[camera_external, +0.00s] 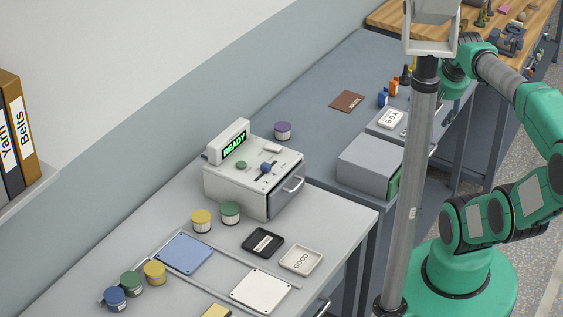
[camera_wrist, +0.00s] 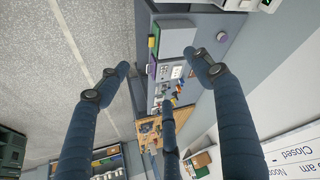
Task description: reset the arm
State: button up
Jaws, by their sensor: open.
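My green arm (camera_external: 540,112) rises from its base at the right of the external view and bends up and to the left. Its wrist end is partly behind my grey column, and the fingers cannot be made out there. In the wrist view my gripper (camera_wrist: 160,82) shows dark blue fingers spread wide apart. It is open, with nothing held between the fingers. The benches and floor lie well beyond the fingertips, and no finger touches anything I can see.
The pale bench holds a machine (camera_external: 238,185) reading READY, several bobbins, a blue plate (camera_external: 185,252), a white plate (camera_external: 261,290), a black tray (camera_external: 262,243) and a GOOD tray (camera_external: 301,260). A grey box (camera_external: 366,165) stands on the farther bench. A wooden-topped bench lies beyond.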

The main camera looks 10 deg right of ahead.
notch_tip(320, 180, down, 6)
jog(key=b, duration=0.5)
jog(key=shift+r, duration=0.1)
